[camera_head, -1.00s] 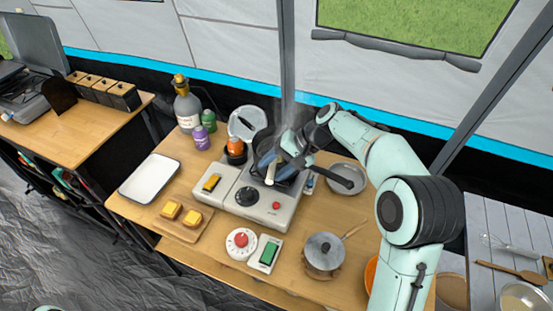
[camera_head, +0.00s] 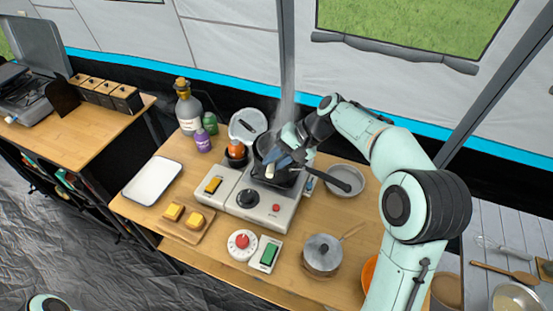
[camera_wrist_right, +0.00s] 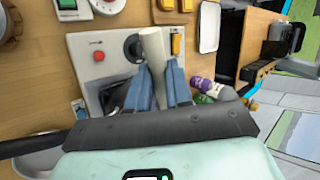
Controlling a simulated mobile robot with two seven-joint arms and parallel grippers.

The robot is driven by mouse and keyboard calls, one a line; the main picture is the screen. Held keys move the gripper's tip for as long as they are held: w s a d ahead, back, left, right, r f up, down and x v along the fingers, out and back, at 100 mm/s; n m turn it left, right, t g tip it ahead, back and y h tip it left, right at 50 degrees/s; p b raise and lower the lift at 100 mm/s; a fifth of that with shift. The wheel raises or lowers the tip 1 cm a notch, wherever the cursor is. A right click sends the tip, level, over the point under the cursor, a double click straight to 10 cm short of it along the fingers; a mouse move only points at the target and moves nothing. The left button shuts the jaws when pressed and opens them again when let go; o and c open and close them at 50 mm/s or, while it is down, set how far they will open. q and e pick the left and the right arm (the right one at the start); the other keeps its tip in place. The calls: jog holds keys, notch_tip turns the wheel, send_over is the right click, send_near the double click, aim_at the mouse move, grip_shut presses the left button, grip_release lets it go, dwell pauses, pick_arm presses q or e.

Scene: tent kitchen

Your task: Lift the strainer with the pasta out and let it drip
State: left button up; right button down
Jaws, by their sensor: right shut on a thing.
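My right gripper (camera_head: 273,163) is over the dark pot (camera_head: 262,146) on the stove (camera_head: 240,198). Its blue fingers (camera_wrist_right: 160,88) are shut on a pale, thick handle (camera_wrist_right: 152,45), which I take to be the strainer's. The handle's pale end also shows in the head view (camera_head: 269,172). The strainer's basket and the pasta are hidden behind the gripper and the pot wall, so I cannot tell how high the basket is. Steam rises above the pot. My left gripper is not in view.
A grey pan (camera_head: 358,188) with a black handle lies right of the stove. A lidded saucepan (camera_head: 322,256) stands in front right. Bottles (camera_head: 187,108) and a jar with an orange top (camera_head: 236,150) stand left of the pot. A white tray (camera_head: 152,181) lies empty further left.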

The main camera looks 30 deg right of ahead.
jog(key=shift+w+r+p, duration=0.15)
jog(key=shift+r+p, duration=0.7)
jog(key=shift+r, duration=1.05)
jog(key=shift+r+p, duration=0.35)
jog(key=shift+r, duration=1.4)
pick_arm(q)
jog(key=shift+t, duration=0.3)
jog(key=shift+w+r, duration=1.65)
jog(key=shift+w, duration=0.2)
pick_arm(e)
jog(key=shift+r, duration=0.65)
jog(key=shift+f, duration=0.1)
jog(key=shift+f+b, duration=0.3)
jog(key=shift+f, duration=0.2)
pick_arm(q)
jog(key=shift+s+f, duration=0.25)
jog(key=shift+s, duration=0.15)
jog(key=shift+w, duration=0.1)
pick_arm(e)
jog(key=shift+r, duration=0.1)
